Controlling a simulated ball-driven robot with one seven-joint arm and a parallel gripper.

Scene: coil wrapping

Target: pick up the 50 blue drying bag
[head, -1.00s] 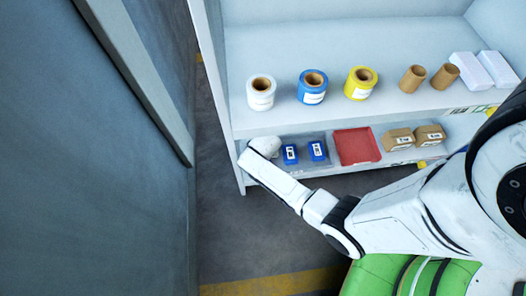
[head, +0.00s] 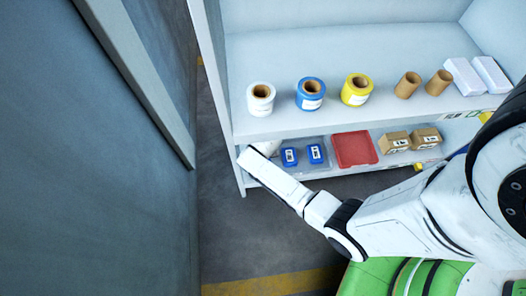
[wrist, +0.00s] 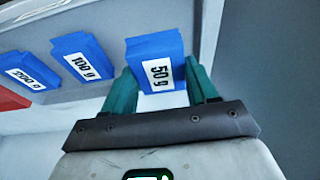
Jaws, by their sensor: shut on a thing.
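The blue 50 g drying bag (wrist: 155,50) sits between the teal fingers of my gripper (wrist: 160,78) in the wrist view. The fingers are shut on it from both sides, and its white "50 g" label faces the camera. The blue 100 g bag (wrist: 82,56) and the blue 200 g bag (wrist: 28,70) stand beside it to the left, apart from the fingers. In the head view, two blue bags show on the lower shelf (head: 289,157) (head: 315,154). My fingers and the held bag are hidden there behind my forearm and the upper shelf.
A red tray (head: 354,149) and brown boxes (head: 410,140) are on the lower shelf, right of the bags. White, blue and yellow rolls (head: 310,94) stand on the upper shelf (head: 285,117), close above my gripper. A grey wall (head: 90,170) stands at left.

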